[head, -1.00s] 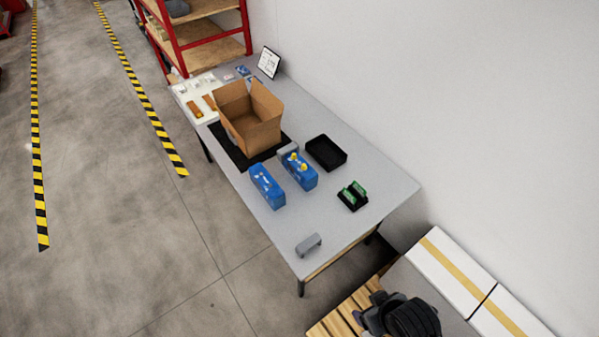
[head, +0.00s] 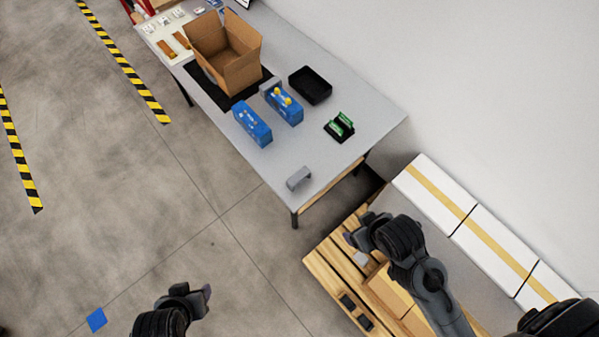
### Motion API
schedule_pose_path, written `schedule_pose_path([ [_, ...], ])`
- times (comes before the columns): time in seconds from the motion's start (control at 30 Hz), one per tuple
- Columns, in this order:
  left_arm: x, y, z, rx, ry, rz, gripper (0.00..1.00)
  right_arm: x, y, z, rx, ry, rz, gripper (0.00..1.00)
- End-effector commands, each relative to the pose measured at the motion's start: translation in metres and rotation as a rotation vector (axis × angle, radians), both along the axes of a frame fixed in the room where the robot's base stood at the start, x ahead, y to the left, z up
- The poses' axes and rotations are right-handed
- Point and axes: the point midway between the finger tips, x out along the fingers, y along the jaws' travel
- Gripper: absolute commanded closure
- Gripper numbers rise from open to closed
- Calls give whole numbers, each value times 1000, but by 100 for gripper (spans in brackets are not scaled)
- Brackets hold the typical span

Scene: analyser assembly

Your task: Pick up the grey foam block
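A small grey block (head: 298,178), seemingly notched underneath, lies near the front corner of the grey table (head: 330,165). A second grey piece (head: 270,86) shows beside the blue unit with yellow parts (head: 285,106); I cannot tell which one is foam. My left gripper (head: 200,294) is over the floor at the bottom left, well away from the table. My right gripper (head: 354,234) is over the wooden pallet, to the lower right of the front block and apart from it. Neither gripper visibly holds anything; their finger openings are unclear.
An open cardboard box (head: 228,55) stands on a black mat (head: 213,92). Another blue unit (head: 252,123), a black tray (head: 311,84) and a black holder with green boards (head: 339,127) are on the table. The pallet (head: 325,262) carries boxes. Table around the front block is clear.

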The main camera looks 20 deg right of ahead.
Motion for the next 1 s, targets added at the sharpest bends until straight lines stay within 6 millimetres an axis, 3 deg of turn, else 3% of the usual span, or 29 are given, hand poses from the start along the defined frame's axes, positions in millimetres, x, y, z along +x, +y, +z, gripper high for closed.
schedule_pose_path([
  [0.43,0,0,0,0,0,1,50,0,1,0,4,0,-2,24],
  [0.47,0,0,0,0,0,0,49,0,1,0,4,0,-2,24],
  [0.6,0,1,0,5,0,-4,28,0,1,0,3,-1,-2,24],
  [1.0,3,1,1,-13,-14,42,28,0,0,0,1,-1,-1,24],
])
